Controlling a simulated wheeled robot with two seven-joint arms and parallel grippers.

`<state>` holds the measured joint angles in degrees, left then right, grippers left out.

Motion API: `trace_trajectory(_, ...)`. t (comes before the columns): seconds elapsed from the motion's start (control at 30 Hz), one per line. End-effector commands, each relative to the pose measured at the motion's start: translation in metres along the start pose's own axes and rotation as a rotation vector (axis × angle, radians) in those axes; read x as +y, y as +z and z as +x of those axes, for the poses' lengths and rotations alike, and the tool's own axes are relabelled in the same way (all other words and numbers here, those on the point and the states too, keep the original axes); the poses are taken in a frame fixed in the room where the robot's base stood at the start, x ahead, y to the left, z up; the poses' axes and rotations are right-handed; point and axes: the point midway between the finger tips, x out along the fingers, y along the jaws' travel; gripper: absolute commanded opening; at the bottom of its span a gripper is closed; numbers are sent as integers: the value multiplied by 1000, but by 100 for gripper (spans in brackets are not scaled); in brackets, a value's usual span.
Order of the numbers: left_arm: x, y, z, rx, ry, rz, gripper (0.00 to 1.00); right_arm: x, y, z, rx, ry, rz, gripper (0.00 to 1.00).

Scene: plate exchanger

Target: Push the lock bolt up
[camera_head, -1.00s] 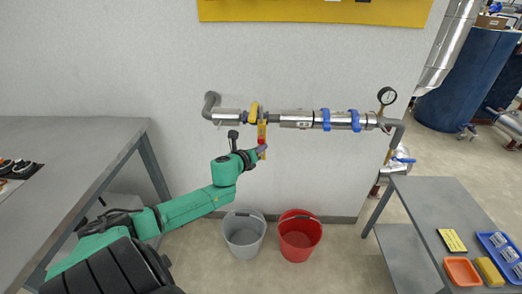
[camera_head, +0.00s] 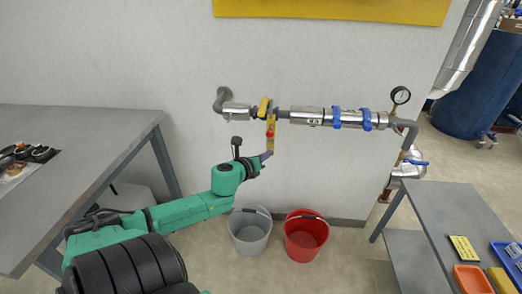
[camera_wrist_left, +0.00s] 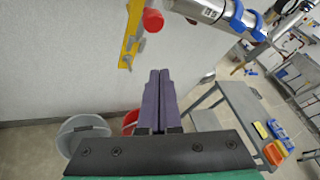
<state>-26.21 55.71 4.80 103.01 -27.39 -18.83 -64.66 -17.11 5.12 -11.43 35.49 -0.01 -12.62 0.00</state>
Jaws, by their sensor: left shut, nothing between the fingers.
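A yellow plate (camera_head: 270,143) with a red knob (camera_head: 270,134) hangs below the pipe valve, in front of the wall. In the left wrist view the yellow plate (camera_wrist_left: 132,35) is at the top, with the red knob (camera_wrist_left: 153,20) beside it and a small grey piece (camera_wrist_left: 127,60) at its lower end. Which part is the lock bolt I cannot tell for sure. My left gripper (camera_head: 267,156) is just below the red knob, near the plate's lower end. Its two purple fingers (camera_wrist_left: 158,78) are shut together and empty, apart from the knob in the wrist view. My right gripper is not in view.
A metal pipe with blue clamps (camera_head: 352,119) and a yellow valve handle (camera_head: 263,107) runs along the wall. A grey bucket (camera_head: 250,232) and a red bucket (camera_head: 306,236) stand on the floor below. Grey tables (camera_head: 90,135) (camera_head: 430,205) stand left and right.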

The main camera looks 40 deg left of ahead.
Motion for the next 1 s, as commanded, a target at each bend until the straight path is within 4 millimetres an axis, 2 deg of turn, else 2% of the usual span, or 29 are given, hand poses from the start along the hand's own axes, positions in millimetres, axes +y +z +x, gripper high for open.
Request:
trace_trajectory(0.1, 0, 0, -24, 5, 3, -2, 0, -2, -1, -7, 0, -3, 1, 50)
trace_trajectory(0.3, 0, 0, -45, 1, 1, -2, 0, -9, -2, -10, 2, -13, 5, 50)
trace_trajectory(0.87, 0, 0, -46, 0, 1, -2, 0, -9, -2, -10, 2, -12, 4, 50)
trace_trajectory(0.97, 12, -5, -45, 6, 25, -38, 0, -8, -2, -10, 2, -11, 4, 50)
trace_trajectory(1.0, 27, -12, -43, 13, 55, -84, 0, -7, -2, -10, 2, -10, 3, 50)
